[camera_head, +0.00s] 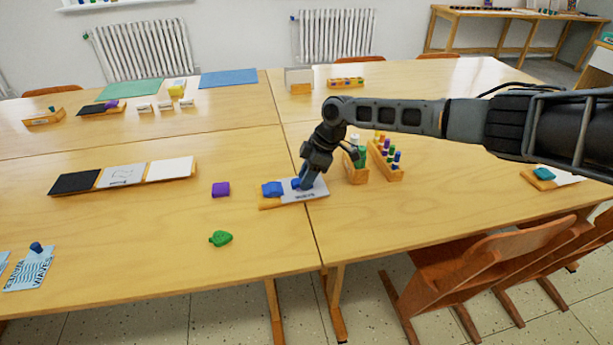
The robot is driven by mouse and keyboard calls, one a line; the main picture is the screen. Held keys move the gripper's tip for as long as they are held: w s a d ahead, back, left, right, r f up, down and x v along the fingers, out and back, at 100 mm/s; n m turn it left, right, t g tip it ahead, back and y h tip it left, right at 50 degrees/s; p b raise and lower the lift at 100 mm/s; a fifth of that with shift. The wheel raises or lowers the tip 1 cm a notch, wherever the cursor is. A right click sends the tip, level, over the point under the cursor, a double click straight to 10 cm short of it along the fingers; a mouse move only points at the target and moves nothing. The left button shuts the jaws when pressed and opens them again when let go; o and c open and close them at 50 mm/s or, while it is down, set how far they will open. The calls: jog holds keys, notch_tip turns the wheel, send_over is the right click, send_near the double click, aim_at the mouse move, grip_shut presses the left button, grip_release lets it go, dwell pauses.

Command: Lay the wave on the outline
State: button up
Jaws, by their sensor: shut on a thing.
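My gripper (305,180) points down over a small orange tray (268,204) near the front middle of the table. It is shut on a small blue piece (296,184), which I take to be the wave; the jaws hide part of its shape. The piece is low over or on a white card (313,192) with dark print on the tray's right part. I cannot tell whether it touches. A blue block (271,188) sits on the tray's left part. A long tray at left carries a card with a line drawing (122,175), perhaps the outline.
A purple block (220,189) and a green leaf piece (220,239) lie left of the tray. Wooden racks of coloured pegs (385,160) stand close right of my gripper. A blue "WAVES" card (31,270) lies at far left.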

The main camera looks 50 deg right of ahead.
jog(key=o, duration=1.1)
jog(key=shift+o, duration=1.1)
jog(key=shift+r, duration=0.1)
jog(key=shift+r+p, duration=1.95)
jog(key=shift+r, duration=1)
